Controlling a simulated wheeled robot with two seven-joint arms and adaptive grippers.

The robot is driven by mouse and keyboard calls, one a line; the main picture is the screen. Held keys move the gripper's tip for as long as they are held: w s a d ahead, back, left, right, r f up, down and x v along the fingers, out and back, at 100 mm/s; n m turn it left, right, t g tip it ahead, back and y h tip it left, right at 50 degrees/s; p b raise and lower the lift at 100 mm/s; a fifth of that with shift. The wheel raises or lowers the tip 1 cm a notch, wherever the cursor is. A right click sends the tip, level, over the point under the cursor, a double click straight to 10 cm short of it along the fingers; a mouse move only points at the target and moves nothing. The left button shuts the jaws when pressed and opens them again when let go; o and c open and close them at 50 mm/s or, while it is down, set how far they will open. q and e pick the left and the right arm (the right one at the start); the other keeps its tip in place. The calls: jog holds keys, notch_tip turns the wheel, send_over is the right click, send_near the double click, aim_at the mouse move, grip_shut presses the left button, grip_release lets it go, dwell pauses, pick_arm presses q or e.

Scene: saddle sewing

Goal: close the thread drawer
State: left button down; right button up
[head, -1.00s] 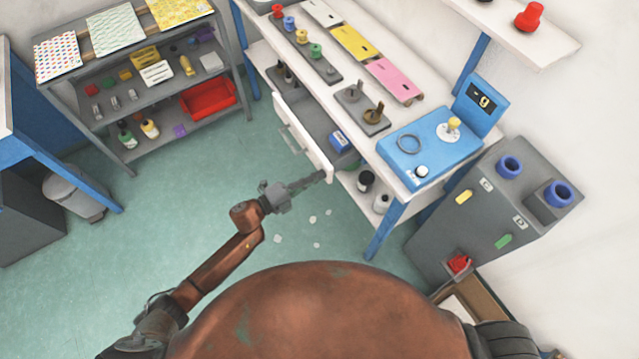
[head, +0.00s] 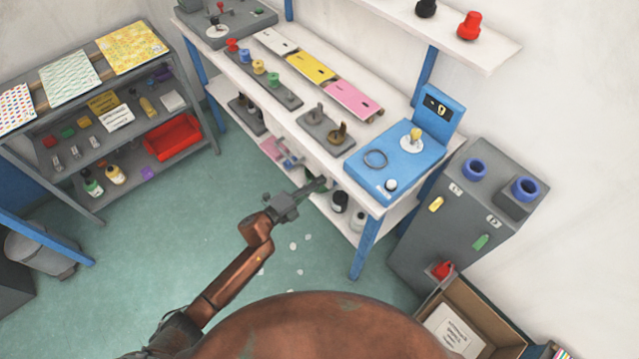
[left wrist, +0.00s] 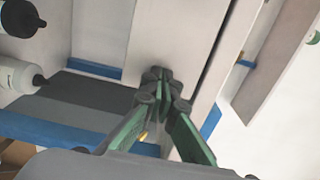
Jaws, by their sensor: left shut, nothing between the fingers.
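The thread drawer (head: 308,150) is under the white workbench top. Its white front now sits about flush with the bench edge, and its inside is hidden. My left gripper (head: 318,185) is shut and empty, at the near right end of the drawer front. In the left wrist view, the closed fingertips (left wrist: 158,76) are against or very close to a white panel (left wrist: 185,40), which looks like the drawer front. A thin dark gap runs along that panel's right side. I cannot tell whether the drawer is fully seated. My right gripper is not in view.
The workbench holds a blue device (head: 395,160), coloured plates and spools. Dark and white bottles (head: 340,200) stand on its lower shelf, near my gripper. A grey cabinet (head: 455,215) is at the right. A grey shelf rack (head: 100,130) stands at the left. Green floor between is mostly clear.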

pick_arm(q)
jog(key=shift+r, duration=0.1)
jog(key=p+v, duration=0.1)
jog(key=v, duration=1.3)
jog(key=shift+p, duration=0.4)
